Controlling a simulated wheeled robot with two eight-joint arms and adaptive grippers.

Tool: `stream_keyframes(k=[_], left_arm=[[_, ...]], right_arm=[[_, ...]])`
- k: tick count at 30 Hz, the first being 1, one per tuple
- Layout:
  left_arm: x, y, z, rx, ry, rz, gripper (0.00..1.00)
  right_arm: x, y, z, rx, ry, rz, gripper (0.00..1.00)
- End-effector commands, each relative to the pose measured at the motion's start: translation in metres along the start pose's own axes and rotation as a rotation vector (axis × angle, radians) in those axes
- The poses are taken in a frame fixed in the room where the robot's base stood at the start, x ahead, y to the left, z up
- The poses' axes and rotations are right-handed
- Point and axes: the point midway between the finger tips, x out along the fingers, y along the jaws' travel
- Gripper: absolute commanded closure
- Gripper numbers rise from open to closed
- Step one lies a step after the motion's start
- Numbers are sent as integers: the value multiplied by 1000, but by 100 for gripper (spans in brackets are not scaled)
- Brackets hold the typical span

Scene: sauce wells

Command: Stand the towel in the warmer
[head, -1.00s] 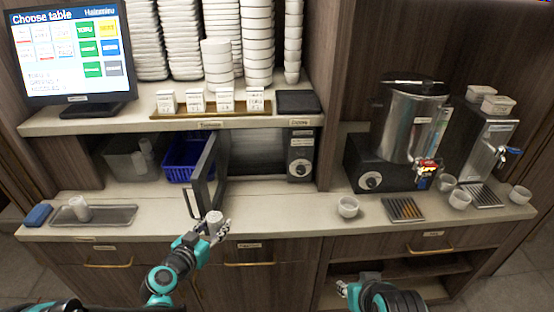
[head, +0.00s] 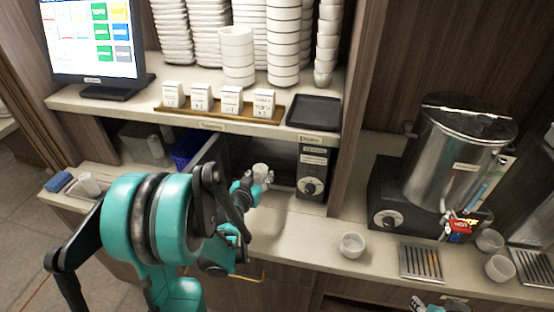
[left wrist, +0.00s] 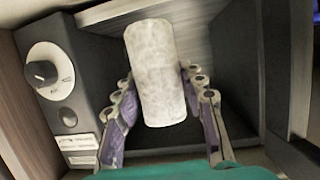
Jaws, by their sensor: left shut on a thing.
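The rolled white towel (left wrist: 155,60) is between the fingers of my left gripper (left wrist: 158,85), which is shut on it. In the left wrist view it stands nearly upright, slightly tilted, against the opening of the warmer. The towel (head: 261,170) also shows in the head view, at the warmer's mouth with the left gripper (head: 258,179). The warmer (head: 312,173) is a dark box with a knob on its right side, and its door (head: 210,151) is open to the left. Whether the towel touches the warmer's floor I cannot tell. My right gripper (head: 432,304) shows only partly at the bottom edge.
A white roll (head: 89,183) lies on a tray at the far left beside a blue block (head: 57,182). A white cup (head: 352,245) and a drip grate (head: 421,262) are on the counter to the right, near the metal urn (head: 455,160). A shelf with dishes is above.

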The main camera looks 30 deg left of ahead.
Motion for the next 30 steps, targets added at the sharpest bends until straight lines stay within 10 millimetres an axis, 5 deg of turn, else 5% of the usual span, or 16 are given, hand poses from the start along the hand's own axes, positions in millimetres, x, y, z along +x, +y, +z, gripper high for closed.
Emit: stream_keyframes(k=[3,7,21,30], left_arm=[[6,-25,-1,-17,9,-56,93],[26,-31,-7,-20,12,-68,93],[144,-38,-44,-20,12,-66,93],[169,-40,-53,-20,12,-66,93]], right_arm=[[0,0,0,0,-1,0,60],[2,0,2,0,-1,0,60],[17,0,13,0,0,0,60],[20,0,15,0,0,0,60]])
